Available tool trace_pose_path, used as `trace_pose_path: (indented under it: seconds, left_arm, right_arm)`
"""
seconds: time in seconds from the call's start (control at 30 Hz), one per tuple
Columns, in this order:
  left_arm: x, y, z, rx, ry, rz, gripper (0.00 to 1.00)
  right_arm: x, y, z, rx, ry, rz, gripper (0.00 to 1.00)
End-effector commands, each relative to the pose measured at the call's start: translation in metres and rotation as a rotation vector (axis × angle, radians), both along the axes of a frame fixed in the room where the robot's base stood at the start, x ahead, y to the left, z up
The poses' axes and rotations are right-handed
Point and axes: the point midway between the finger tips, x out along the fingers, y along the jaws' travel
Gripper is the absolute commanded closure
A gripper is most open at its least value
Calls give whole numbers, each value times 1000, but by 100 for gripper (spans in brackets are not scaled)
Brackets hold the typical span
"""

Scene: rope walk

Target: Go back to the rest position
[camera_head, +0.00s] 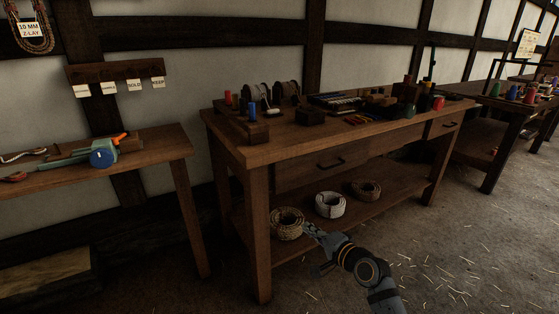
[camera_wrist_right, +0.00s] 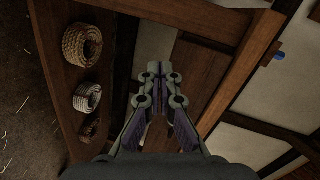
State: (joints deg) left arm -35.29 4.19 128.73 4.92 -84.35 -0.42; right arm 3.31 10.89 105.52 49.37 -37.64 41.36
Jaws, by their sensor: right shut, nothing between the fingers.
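My right gripper (camera_head: 311,231) is in the lower middle of the head view, in front of the workbench's lower shelf. It looks close to a tan rope coil (camera_head: 286,223) on that shelf; whether it touches cannot be told from this view. In the right wrist view the fingers (camera_wrist_right: 160,76) are together and empty, and the same coil (camera_wrist_right: 82,44) lies apart to the left. My left gripper is not in view.
The workbench (camera_head: 262,156) holds spools, a tool tray and small items on top. A white coil (camera_head: 330,205) and a brown coil (camera_head: 366,190) lie on its lower shelf. A side table (camera_head: 165,150) stands left. The straw-strewn floor (camera_head: 470,235) is open at right.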

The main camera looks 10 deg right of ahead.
Motion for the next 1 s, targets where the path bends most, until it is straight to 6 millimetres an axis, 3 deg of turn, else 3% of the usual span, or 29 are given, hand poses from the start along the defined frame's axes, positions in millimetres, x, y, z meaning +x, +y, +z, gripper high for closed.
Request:
trace_pose_path:
  seconds: [0.03,0.1,0.2,0.3,0.5,0.73,0.8,1.0]
  left_arm:
    - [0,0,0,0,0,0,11]
    - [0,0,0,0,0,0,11]
    - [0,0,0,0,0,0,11]
    - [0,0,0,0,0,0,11]
    - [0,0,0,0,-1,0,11]
    - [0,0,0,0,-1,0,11]
    - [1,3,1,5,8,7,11]
    - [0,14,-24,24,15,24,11]
  right_arm:
    - [-27,7,-37,-123,61,44,100]
    - [-68,11,-85,-321,148,124,100]
    - [-128,8,-138,-566,265,244,100]
    - [-180,-1,-173,-744,366,351,100]
    - [-264,-22,-209,-975,531,533,100]
    - [-347,-48,-225,-1149,704,724,100]
    - [-344,-52,-223,-1152,714,724,100]
    - [-344,-62,-248,-1157,737,706,100]
